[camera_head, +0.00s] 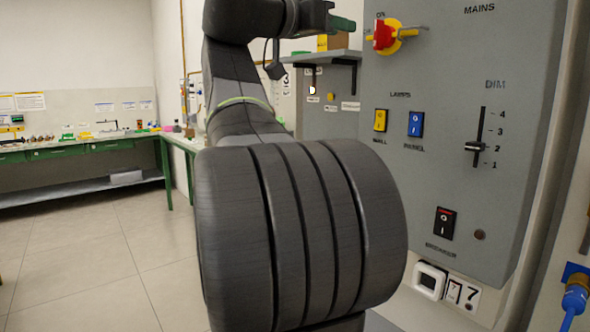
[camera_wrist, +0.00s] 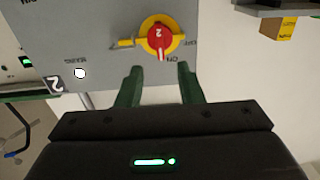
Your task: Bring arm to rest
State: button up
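My arm stands large in the middle of the head view, its upper part bent over to the right beside the grey panel (camera_head: 455,60). My gripper (camera_wrist: 160,75) shows in the wrist view with its two green fingers apart and nothing between them. In the head view only a green part of it shows at the top (camera_head: 343,24). A red and yellow rotary switch (camera_wrist: 160,38) lies just beyond the fingertips in the wrist view, apparently not touched. The same kind of switch (camera_head: 386,36) sits at the panel's upper left in the head view.
The panel carries a yellow rocker (camera_head: 380,120), a blue rocker (camera_head: 415,124), a slider (camera_head: 476,147) and a black breaker switch (camera_head: 444,223). A blue connector (camera_head: 576,290) is at the lower right. Green-edged benches (camera_head: 90,147) stand at the back left. The floor (camera_head: 90,250) at left is clear.

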aim_at(375, 32)
jog(key=x, duration=0.3)
jog(key=p+x, duration=0.1)
jog(key=x, duration=0.7)
jog(key=shift+d+r, duration=0.1)
jog(key=shift+r, duration=0.15)
jog(key=shift+w+n+p, duration=0.1)
jog(key=shift+n+p, duration=0.7)
jog(key=shift+s+r+n+p, duration=0.1)
jog(key=shift+s+n+p, duration=0.1)
jog(key=shift+n+p, duration=0.25)
jog(key=n+p, duration=0.6)
jog(key=p, duration=0.1)
jog(key=shift+n, duration=0.25)
jog(key=shift+n+p, duration=0.5)
jog(key=shift+p, duration=0.25)
jog(key=shift+f, duration=0.35)
